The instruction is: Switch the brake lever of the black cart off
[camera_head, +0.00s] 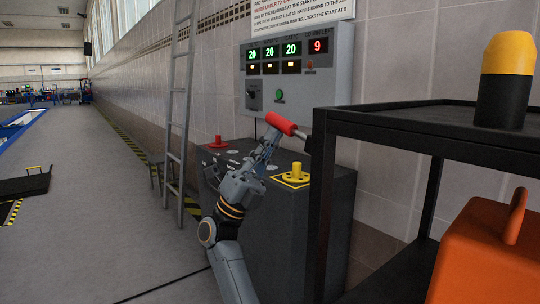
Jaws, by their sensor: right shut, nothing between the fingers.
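The black cart (420,122) stands at the right, its top shelf and corner post close to me. A lever with a red grip (281,124) sticks out to the left from the cart's near left corner. It looks like the brake lever and tilts up to the left. My right arm comes up from the bottom. My right gripper (271,137) is shut and empty, with its fingertips just below and beside the red grip. I cannot tell whether they touch it. My left gripper is out of view.
Behind the gripper stands a dark grey cabinet (290,225) with a red valve and a yellow valve (296,174). A control panel (296,70) hangs on the wall. A ladder (178,120) leans left of it. An orange container (485,255) is at lower right. The left floor is mostly free.

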